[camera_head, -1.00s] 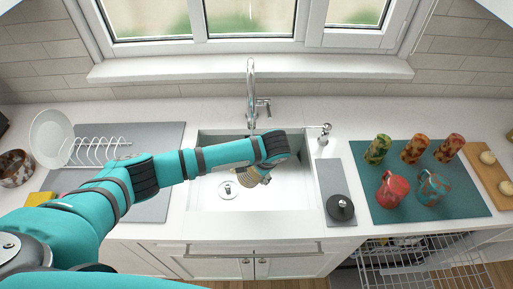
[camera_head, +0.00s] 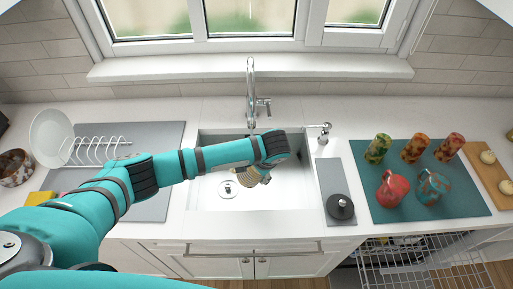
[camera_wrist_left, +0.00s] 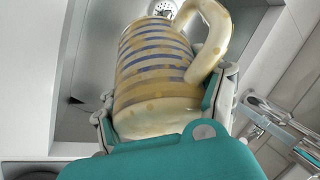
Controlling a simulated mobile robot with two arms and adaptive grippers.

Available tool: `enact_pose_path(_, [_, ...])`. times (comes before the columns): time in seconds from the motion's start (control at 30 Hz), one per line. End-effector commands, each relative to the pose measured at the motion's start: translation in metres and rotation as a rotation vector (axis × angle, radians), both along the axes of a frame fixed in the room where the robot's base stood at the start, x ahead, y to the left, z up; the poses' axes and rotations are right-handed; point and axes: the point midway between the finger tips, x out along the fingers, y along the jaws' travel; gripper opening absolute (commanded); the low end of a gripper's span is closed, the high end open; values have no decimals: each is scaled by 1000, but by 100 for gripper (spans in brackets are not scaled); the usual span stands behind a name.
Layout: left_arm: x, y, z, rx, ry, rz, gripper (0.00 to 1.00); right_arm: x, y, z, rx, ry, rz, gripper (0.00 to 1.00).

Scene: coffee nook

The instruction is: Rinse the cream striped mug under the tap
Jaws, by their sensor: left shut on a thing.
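The cream striped mug (camera_wrist_left: 155,75) has blue and tan bands and a cream handle, and fills the middle of the left wrist view. My left gripper (camera_wrist_left: 165,115) is shut on it, with a finger on each side of its body. In the head view the mug (camera_head: 247,175) shows only partly below my left gripper (camera_head: 268,168), over the sink (camera_head: 215,192). The mug looks tilted. I cannot tell whether water runs. My right gripper is not in view.
A plate (camera_head: 50,138) and a dish rack (camera_head: 100,150) stand at the left. A soap dispenser (camera_head: 323,135) is right of the tap. On a teal mat (camera_head: 385,208) are a red mug (camera_head: 392,190), a patterned mug (camera_head: 432,187) and several cups. A wire rack (camera_head: 415,265) extends at the lower right.

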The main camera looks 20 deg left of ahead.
Motion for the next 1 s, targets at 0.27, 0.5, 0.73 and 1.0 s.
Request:
enact_pose_path(0.27, [0,0,1,0,-1,0,27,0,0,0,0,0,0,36])
enact_pose_path(0.5, [-12,-1,10,-2,-1,-2,27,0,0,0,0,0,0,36])
enact_pose_path(0.73, [-30,-1,25,-3,-1,-3,27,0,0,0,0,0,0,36])
enact_pose_path(1.0, [-48,0,39,-2,-1,-1,27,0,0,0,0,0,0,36])
